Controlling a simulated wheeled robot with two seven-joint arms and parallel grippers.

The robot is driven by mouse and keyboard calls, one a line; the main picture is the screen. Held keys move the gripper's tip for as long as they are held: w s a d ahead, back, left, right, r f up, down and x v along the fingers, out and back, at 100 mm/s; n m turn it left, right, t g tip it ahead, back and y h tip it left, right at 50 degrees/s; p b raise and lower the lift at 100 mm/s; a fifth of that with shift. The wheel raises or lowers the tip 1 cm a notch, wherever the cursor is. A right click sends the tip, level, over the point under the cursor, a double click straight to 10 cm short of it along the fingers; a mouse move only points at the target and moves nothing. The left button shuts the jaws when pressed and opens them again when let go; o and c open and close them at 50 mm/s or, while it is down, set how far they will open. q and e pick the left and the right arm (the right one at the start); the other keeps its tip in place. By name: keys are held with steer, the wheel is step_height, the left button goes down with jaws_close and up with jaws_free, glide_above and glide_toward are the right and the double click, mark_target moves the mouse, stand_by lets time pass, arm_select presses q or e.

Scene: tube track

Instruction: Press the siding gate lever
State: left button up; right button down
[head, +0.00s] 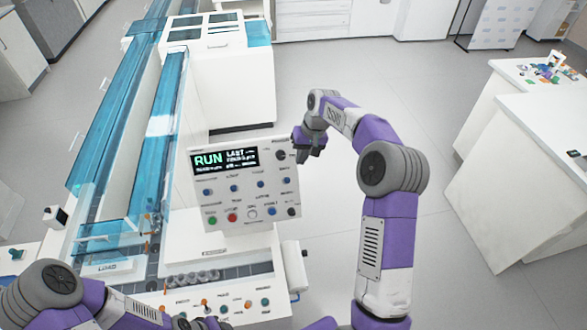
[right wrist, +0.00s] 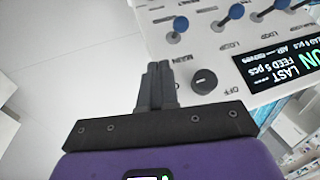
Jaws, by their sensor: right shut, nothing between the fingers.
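The white control panel (head: 240,205) stands upright in the head view, with a RUN display and rows of small knobs and levers. Blue-tipped levers (right wrist: 180,25) show upside down in the right wrist view, beside a black round knob (right wrist: 203,80). The labels are too small or cropped for me to tell which one is the siding gate lever. My right gripper (head: 312,152) is shut and empty, at the panel's upper right edge. Its fingers (right wrist: 157,75) are closed together near the black knob; I cannot tell whether they touch the panel.
Blue-covered tube tracks (head: 105,130) run along the left. A white cabinet section (head: 230,85) stands behind the panel. A lower console (head: 210,306) with several small knobs is in front. White counters (head: 530,160) stand at the right, with open floor between.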

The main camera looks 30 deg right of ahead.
mark_target(287, 181)
arm_select(q)
steer(key=shift+r, duration=0.1)
arm_select(e)
steer(key=a+f, duration=0.1)
steer(key=s+a+f, duration=0.1)
steer(key=a+f, duration=0.1)
steer(key=shift+a, duration=0.15)
stand_by(0.4)
